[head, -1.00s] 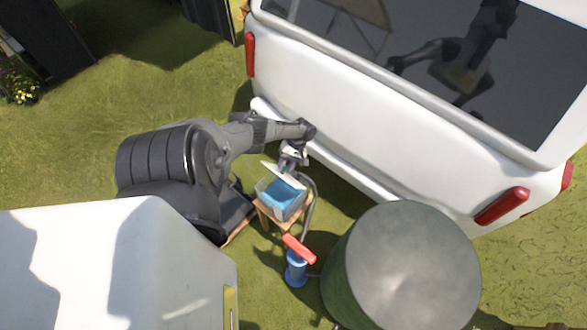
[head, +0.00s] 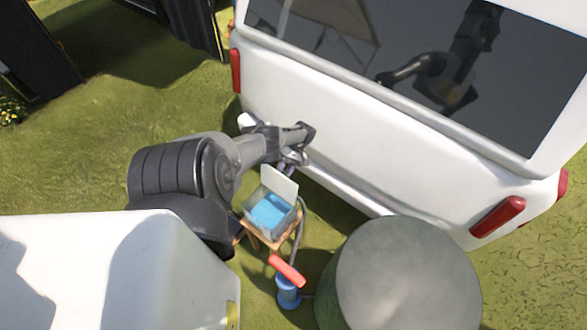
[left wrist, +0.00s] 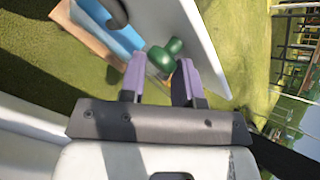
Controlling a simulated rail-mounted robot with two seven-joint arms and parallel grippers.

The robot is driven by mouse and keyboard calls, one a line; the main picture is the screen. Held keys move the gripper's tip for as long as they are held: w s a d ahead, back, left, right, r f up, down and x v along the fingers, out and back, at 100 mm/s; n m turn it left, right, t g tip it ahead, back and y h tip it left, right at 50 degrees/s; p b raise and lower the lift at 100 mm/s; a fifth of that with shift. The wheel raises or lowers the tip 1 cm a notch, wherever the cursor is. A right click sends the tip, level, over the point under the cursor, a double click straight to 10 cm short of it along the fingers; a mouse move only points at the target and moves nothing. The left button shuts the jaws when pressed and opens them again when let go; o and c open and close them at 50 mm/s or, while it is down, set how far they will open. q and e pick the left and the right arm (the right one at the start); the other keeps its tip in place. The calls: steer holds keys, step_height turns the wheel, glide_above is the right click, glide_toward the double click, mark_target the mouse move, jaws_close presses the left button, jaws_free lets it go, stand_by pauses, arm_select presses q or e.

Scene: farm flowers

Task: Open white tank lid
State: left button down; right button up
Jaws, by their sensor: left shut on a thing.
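The small tank (head: 251,214) with blue contents (head: 270,210) stands on a wooden stool in the head view. Its white lid (head: 281,181) is tilted up, nearly upright, at the tank's far side. My left gripper (head: 291,162) is behind the lid's upper part. In the left wrist view, its purple fingers (left wrist: 162,76) are shut on a green handle (left wrist: 159,57) beside the white lid (left wrist: 205,40). The blue contents (left wrist: 113,28) show at the upper left there. My right gripper is in neither view.
A white van (head: 370,135) stands close behind the gripper. A large grey-green cylinder (head: 405,275) stands right of the tank. A blue pump with a red handle (head: 287,271) is in front. Grass lies open at the left (head: 130,110).

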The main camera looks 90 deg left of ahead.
arm_select(q)
steer(key=shift+d+f, duration=0.2)
steer(key=shift+f, duration=0.2)
steer(key=c, duration=1.2)
jaws_free()
steer(key=shift+w, duration=0.1)
steer(key=o, duration=0.4)
steer(key=shift+s+d+f, duration=0.1)
steer(key=shift+s+d, duration=0.1)
steer(key=shift+d, duration=0.15)
steer(key=shift+w+a, duration=0.1)
steer(key=shift+w, duration=0.05)
steer(key=b+v, duration=0.3)
steer(key=v, duration=1.1)
steer(key=shift+b, duration=0.4)
steer(key=shift+f, duration=0.15)
